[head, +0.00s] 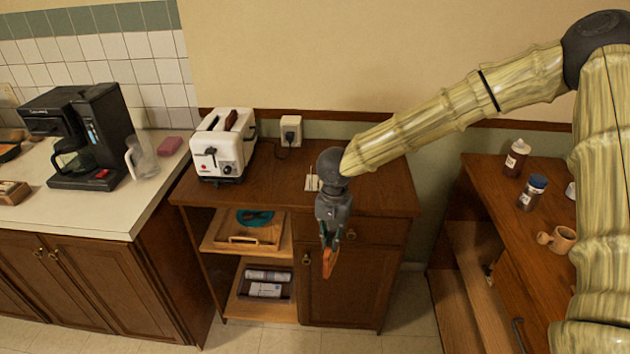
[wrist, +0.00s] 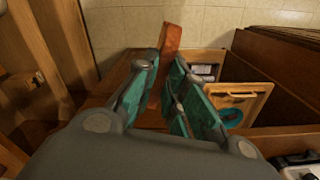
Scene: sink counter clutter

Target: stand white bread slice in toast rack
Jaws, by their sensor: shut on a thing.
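My gripper (head: 329,243) hangs in front of the wooden cabinet, pointing down, shut on a thin slice with a brown crust (head: 329,263). I take this to be the bread slice; its white face does not show. In the wrist view the slice (wrist: 171,40) sticks out beyond the teal finger pads (wrist: 165,78), seen nearly edge-on. A small pale item (head: 312,183) on the cabinet top is partly hidden behind my arm. I cannot tell whether it is the toast rack.
A white toaster (head: 222,148) with something brown in its slot stands on the cabinet top (head: 385,187). Open shelves below hold a wooden tray (head: 243,240). A coffee maker (head: 85,135) is on the left counter.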

